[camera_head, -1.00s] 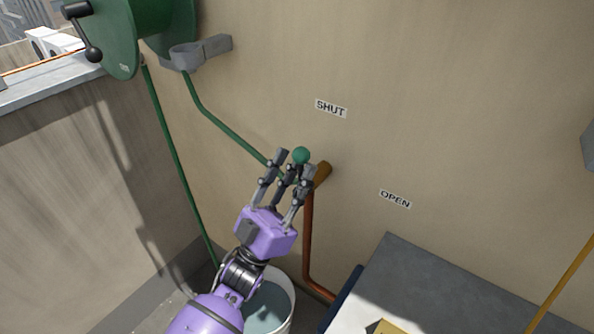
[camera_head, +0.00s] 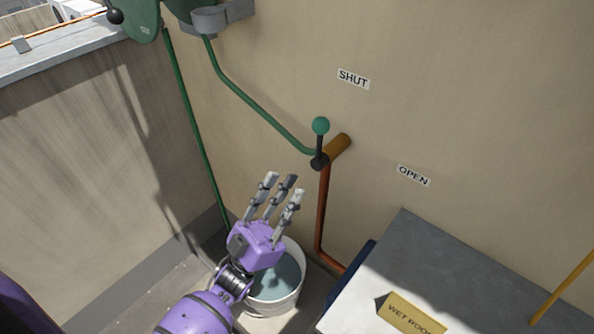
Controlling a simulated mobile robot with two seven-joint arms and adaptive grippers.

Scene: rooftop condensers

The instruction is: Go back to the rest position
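My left gripper (camera_head: 273,198) is purple with grey fingers. It is open and empty, above the white bucket (camera_head: 287,303) and below the tap. The tap lever with a green ball knob (camera_head: 320,125) points up, towards the SHUT label (camera_head: 353,79). It sits on a brass fitting (camera_head: 338,148) on the wall. The fingers are apart from the lever. The OPEN label (camera_head: 414,176) is lower right of the lever. My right gripper is not in view.
The bucket holds water. A green hose (camera_head: 262,113) and a copper pipe (camera_head: 324,215) meet at the tap. A hose reel (camera_head: 141,16) is at upper left. A grey-topped box (camera_head: 465,270) with a yellow sign (camera_head: 411,314) stands at lower right.

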